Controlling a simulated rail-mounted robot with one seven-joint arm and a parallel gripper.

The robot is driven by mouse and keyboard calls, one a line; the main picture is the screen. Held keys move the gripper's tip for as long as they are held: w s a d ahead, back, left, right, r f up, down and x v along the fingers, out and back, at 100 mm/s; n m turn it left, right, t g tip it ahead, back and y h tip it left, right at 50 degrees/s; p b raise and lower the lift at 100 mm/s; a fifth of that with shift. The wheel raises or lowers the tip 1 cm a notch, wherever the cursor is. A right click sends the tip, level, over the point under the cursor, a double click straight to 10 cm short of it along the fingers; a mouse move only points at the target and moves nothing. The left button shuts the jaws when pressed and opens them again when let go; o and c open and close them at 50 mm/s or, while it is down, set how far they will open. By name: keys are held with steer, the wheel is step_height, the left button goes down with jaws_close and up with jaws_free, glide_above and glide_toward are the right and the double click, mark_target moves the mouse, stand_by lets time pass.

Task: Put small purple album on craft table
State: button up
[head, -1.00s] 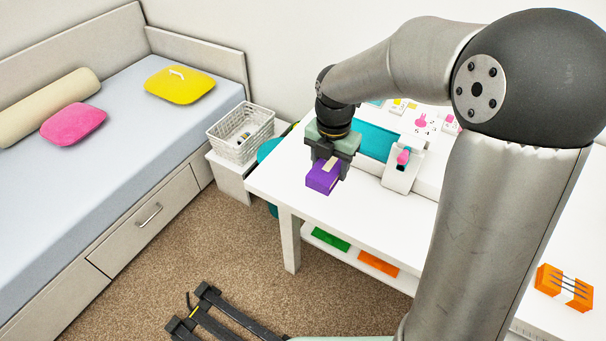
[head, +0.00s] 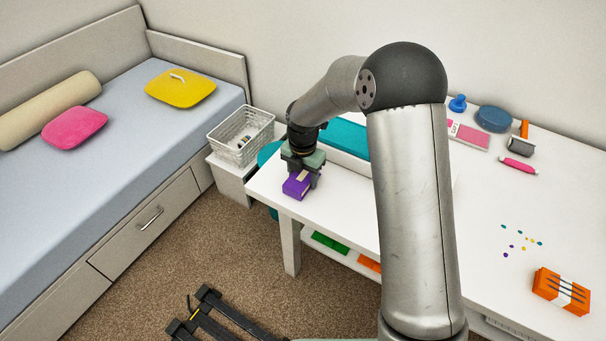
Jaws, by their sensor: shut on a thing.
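The small purple album (head: 297,186) is a purple block with a beige patch on top. My gripper (head: 301,172) points down and is shut on it. The album is at the left end of the white craft table (head: 345,214), near its front left corner. I cannot tell whether its underside touches the table top or is slightly above it. The fingers hide part of the album.
A teal item (head: 346,138) lies behind my gripper. An orange bundle (head: 562,291), a pink roll (head: 518,165) and a blue round item (head: 494,119) are on the right. A white basket (head: 241,136) stands left of the table. White table top is bare around the album.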

mark_target(303, 175)
steer(key=o, duration=0.6)
steer(key=shift+f, duration=0.15)
steer(key=o, duration=0.4)
steer(key=shift+r, duration=6.3)
